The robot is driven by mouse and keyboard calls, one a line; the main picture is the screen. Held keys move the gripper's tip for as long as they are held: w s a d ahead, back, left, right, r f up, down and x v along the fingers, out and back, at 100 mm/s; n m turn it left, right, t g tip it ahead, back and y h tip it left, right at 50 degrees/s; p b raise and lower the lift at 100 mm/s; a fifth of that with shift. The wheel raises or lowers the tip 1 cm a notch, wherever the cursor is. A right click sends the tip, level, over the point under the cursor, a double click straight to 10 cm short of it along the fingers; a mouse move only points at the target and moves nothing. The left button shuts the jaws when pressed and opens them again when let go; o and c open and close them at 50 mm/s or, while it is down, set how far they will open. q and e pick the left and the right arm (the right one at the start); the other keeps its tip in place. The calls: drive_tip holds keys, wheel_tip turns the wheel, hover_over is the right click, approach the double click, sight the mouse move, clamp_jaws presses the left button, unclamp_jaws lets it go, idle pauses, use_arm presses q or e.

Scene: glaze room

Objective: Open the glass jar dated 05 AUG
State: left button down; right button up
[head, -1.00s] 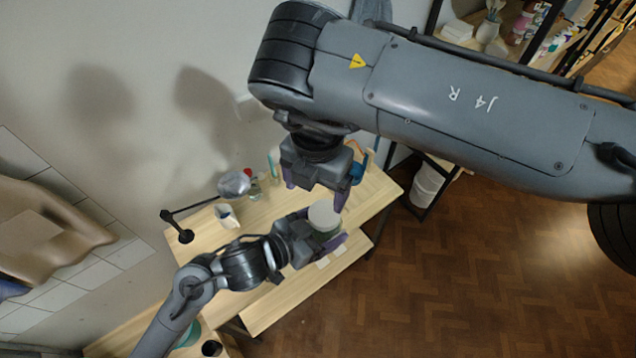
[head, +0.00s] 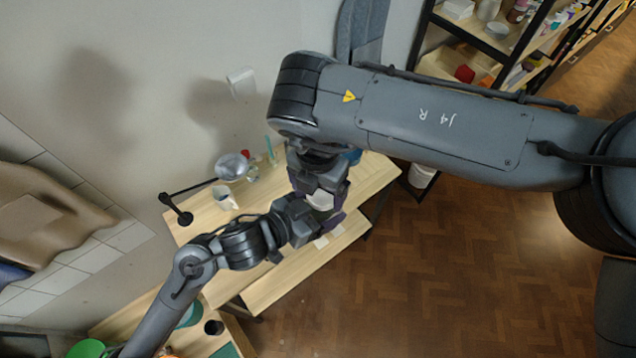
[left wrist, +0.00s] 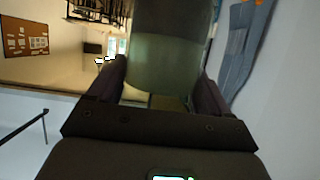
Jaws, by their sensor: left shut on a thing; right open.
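A glass jar with a pale round lid (head: 322,201) is in my left gripper (head: 322,222), which is shut on the jar body above the front of the wooden table. In the left wrist view the greenish glass jar (left wrist: 168,55) fills the space between the two dark fingers. My right gripper (head: 321,194) is open and comes down from above, with its purple fingers at either side of the lid. Whether they touch the lid I cannot tell. No date on the jar can be read, and much of the jar is hidden by the grippers.
The wooden table (head: 215,220) carries a white mug (head: 224,198) and a lamp-like stand with a round silvery head (head: 231,167) at the left. Small white pieces (head: 322,241) lie on the lower shelf. A stocked shelf rack (head: 480,42) stands at the back right.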

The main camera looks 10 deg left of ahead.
drive_tip(key=shift+a, duration=0.15)
drive_tip(key=c, duration=1.1)
drive_tip(key=o, duration=1.2)
drive_tip(key=shift+r, duration=0.2)
drive_tip(key=shift+r, duration=2)
drive_tip(key=shift+c, duration=0.5)
drive_tip(key=r, duration=0.2)
drive_tip(key=d+r, duration=0.1)
drive_tip(key=r, duration=0.1)
drive_tip(key=shift+d+f, duration=0.1)
drive_tip(key=shift+f, duration=3.8)
drive_tip(key=shift+c, duration=0.5)
